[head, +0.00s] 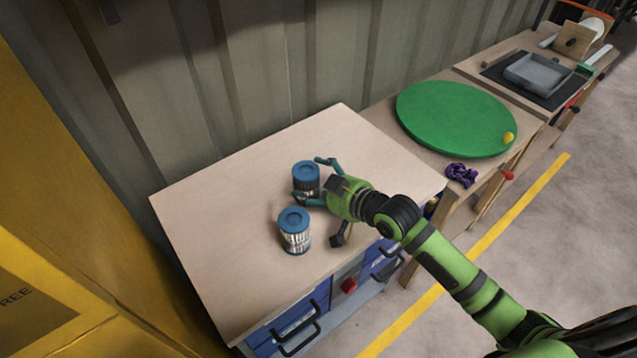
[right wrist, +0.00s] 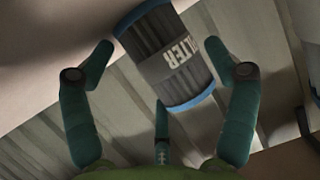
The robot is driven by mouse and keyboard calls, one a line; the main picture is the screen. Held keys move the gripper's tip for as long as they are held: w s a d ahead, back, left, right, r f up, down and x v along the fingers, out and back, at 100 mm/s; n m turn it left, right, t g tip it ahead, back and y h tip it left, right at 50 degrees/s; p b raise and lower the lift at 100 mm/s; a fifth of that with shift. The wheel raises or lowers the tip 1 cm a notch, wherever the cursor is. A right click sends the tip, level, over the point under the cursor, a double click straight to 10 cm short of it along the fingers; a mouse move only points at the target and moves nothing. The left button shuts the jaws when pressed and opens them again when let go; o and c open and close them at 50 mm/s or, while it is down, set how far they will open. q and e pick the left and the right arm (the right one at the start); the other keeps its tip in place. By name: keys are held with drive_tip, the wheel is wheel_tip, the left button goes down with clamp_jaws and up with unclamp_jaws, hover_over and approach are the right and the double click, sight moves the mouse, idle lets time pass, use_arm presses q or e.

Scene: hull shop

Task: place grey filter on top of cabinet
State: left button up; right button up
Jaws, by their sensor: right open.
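The grey filter (head: 306,186) has a dark grey ribbed body and blue end caps. It stands upright on the light wooden top of the cabinet (head: 225,205). My right gripper (head: 314,181) is open around it, with one finger on the far side and one on the near side. In the right wrist view the grey filter (right wrist: 172,62) lies between the spread green fingers (right wrist: 160,55), with gaps at both sides. Its label reads "FILTER" in part. My left gripper is not in view.
A second filter (head: 295,236), paler with a blue cap, stands close by on the cabinet top. A green round board (head: 450,118) and a purple cloth (head: 462,174) lie on the bench to the right. A corrugated wall (head: 270,75) is behind. The cabinet top's left part is clear.

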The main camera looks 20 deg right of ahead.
drive_tip(key=v, duration=1.2)
